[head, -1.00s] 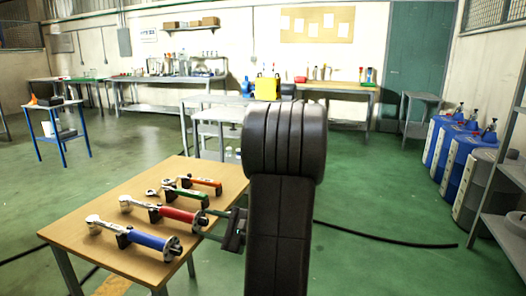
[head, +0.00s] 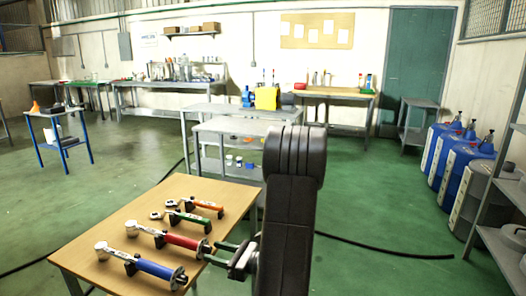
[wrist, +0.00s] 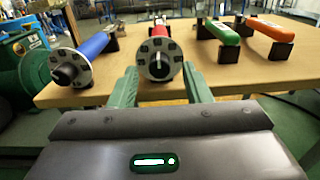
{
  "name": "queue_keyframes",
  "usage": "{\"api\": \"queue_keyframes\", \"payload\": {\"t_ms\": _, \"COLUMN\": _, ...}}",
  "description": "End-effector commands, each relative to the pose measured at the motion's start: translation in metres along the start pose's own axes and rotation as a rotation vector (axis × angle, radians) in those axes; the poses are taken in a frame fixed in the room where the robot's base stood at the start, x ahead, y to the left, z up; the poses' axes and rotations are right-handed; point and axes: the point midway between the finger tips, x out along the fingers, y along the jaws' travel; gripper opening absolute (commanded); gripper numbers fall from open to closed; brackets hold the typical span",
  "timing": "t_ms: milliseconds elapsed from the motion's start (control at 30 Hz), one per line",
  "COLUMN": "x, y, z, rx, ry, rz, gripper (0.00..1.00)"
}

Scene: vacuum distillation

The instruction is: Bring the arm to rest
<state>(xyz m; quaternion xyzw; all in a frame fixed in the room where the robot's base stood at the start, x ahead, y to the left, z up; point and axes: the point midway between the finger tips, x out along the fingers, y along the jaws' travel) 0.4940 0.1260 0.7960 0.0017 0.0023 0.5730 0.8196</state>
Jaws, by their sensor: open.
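My gripper (head: 218,254) is open in the head view, at the right edge of the wooden table, by the end of the red-handled tool (head: 182,241). In the wrist view my gripper (wrist: 160,70) has its two green fingers apart, with the round end of the red tool (wrist: 158,60) showing between them. I cannot tell whether the fingers reach around that end. The red tool lies on black supports on the table. No object is held by the fingers.
The wooden table (head: 90,255) also bears a blue-handled tool (head: 155,269), a green one (head: 190,218) and an orange one (head: 208,204). Grey tables (head: 235,125) stand beyond. Blue containers (head: 465,160) stand at right, near a grey shelf (head: 500,235). Open green floor lies between.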

Motion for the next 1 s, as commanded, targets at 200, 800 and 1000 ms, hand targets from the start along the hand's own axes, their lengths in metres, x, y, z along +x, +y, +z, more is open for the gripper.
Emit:
{"api": "queue_keyframes", "payload": {"t_ms": 200, "x": -0.038, "y": -0.001, "z": -0.001, "rx": -0.003, "ry": 0.000, "rz": -0.006, "gripper": 0.44}}
{"api": "queue_keyframes", "payload": {"t_ms": 800, "x": -0.067, "y": 0.000, "z": -0.001, "rx": -0.005, "ry": 0.000, "rz": -0.001, "gripper": 0.44}}
{"api": "queue_keyframes", "payload": {"t_ms": 1000, "x": -0.066, "y": 0.001, "z": 0.000, "rx": -0.009, "ry": 0.004, "rz": 0.002, "gripper": 0.44}}
